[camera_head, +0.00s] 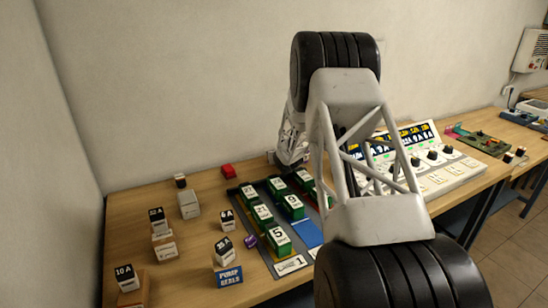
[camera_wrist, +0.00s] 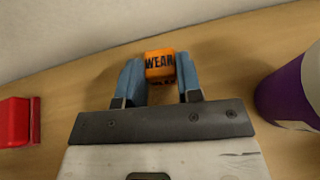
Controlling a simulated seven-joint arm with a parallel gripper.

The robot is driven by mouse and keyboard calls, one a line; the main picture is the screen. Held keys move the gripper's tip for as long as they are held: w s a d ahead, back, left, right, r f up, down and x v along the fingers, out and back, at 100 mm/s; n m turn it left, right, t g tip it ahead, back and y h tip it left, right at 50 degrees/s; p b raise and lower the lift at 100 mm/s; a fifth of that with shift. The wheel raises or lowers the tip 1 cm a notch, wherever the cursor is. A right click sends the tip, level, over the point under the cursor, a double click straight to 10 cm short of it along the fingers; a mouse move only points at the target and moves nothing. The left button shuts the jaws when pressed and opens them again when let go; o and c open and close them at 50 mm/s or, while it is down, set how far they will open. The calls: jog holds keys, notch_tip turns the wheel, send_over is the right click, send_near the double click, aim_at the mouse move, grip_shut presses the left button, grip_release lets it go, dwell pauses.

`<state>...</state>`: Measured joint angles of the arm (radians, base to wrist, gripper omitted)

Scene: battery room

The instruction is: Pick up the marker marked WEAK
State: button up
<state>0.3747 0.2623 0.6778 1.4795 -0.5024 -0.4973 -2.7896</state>
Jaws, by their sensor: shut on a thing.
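The orange marker with WEAK in black letters (camera_wrist: 160,64) is at the top middle of the wrist view, its lettered face toward the camera. My gripper (camera_wrist: 160,76) has its two blue fingers on either side of the marker and is shut on it. Wood table top shows around the marker; I cannot tell whether it touches the table. In the head view my gripper is mostly hidden behind my own arm, at the back of the table, and I cannot make out the marker there.
A red block (camera_head: 228,171) lies left of my gripper and also shows in the wrist view (camera_wrist: 14,122). A purple and white round object (camera_wrist: 290,92) stands close on the right. A tray of green numbered blocks (camera_head: 279,241), several small labelled blocks and a control panel (camera_head: 462,168) occupy the table.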

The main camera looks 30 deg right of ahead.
notch_tip(320, 180, up, 10)
jog(key=shift+f, duration=0.2)
dwell(0.3)
